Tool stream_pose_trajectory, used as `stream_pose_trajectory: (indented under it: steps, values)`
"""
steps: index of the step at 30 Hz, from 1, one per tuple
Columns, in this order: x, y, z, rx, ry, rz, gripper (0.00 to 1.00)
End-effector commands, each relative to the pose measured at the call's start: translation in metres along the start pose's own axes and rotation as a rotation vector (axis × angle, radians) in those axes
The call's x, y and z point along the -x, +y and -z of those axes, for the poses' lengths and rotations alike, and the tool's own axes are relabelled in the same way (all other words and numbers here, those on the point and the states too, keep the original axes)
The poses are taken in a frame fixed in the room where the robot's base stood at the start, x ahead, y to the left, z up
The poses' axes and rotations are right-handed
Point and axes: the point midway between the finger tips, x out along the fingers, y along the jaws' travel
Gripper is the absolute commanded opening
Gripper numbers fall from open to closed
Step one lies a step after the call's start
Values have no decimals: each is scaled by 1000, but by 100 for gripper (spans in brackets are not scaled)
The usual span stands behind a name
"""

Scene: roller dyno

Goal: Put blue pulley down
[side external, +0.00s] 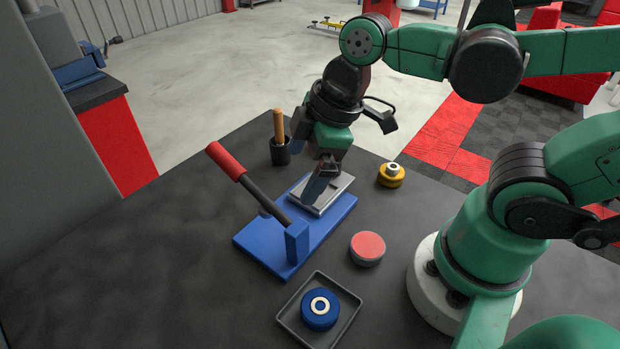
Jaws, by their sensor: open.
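The blue pulley (320,309), a blue disc with a white ring and dark centre, sits in a shallow grey tray (349,316) at the front of the table. My gripper (313,193) is well behind it, pointing down over the metal plate (336,189) of a blue press-like fixture (264,245). The jaws are apart from the pulley. The gripper body and fingers partly hide the plate, and I cannot tell whether the fingertips touch it.
The fixture's lever with a red handle (225,161) sticks up at left. A red-topped disc (368,248) and a yellow pulley (391,175) stand to the right. A black cup (280,152) holds a wooden handle (278,125) behind. The table's left side is clear.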

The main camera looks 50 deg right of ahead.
Motion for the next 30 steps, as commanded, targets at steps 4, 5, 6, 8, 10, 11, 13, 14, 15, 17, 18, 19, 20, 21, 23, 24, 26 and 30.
stream_pose_trajectory:
  steps: [4, 5, 6, 8, 10, 11, 13, 14, 15, 17, 18, 19, 20, 21, 23, 24, 26, 30]
  values:
    - [4, 36, -14, -504, 95, -173, 96]
    - [5, 41, -16, -579, 117, -198, 96]
    - [7, 47, -18, -665, 143, -224, 96]
    - [9, 53, -21, -762, 175, -251, 96]
    - [10, 58, -23, -829, 200, -269, 96]
    - [10, 59, -23, -846, 205, -273, 96]
    - [11, 60, -24, -864, 212, -277, 96]
    - [11, 60, -24, -865, 213, -277, 96]
    - [11, 60, -24, -864, 212, -276, 96]
    - [11, 60, -23, -863, 212, -276, 96]
    - [11, 60, -23, -862, 211, -275, 96]
    - [11, 60, -23, -862, 211, -275, 96]
    - [11, 60, -23, -862, 211, -275, 96]
    - [11, 60, -23, -861, 211, -275, 96]
    - [11, 60, -23, -861, 211, -275, 96]
    - [11, 60, -23, -861, 211, -275, 96]
    - [11, 60, -23, -861, 211, -275, 96]
    - [11, 60, -23, -861, 211, -275, 96]
